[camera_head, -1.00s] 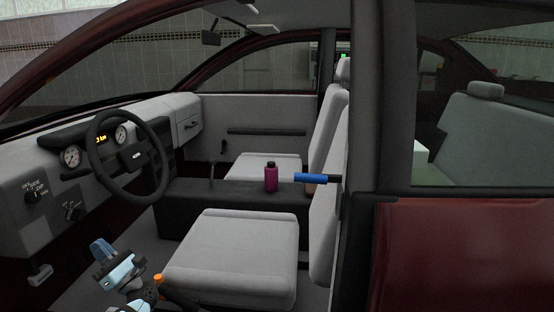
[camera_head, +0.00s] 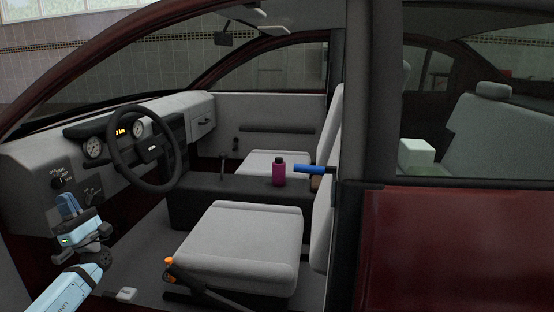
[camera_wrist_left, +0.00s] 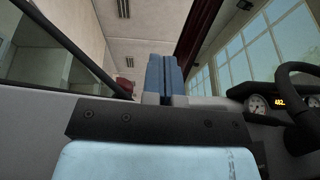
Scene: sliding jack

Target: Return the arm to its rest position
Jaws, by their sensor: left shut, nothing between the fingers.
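My left gripper (camera_head: 68,206) shows at the lower left of the head view, with its light blue arm coming in from the bottom left. Its blue fingers point up and are shut with nothing between them, in front of the lower dashboard and left of the front seat. The left wrist view shows the same fingers (camera_wrist_left: 162,76) pressed together, pointing up towards the windshield and ceiling. My right gripper is not in view.
The steering wheel (camera_head: 146,148) and dashboard (camera_head: 40,158) are close to the gripper. The front seat (camera_head: 240,240) has an orange-tipped lever (camera_head: 170,263) beside it. A magenta bottle (camera_head: 279,173) stands on the console, near a blue handle (camera_head: 309,168). The door pillar (camera_head: 372,90) stands right.

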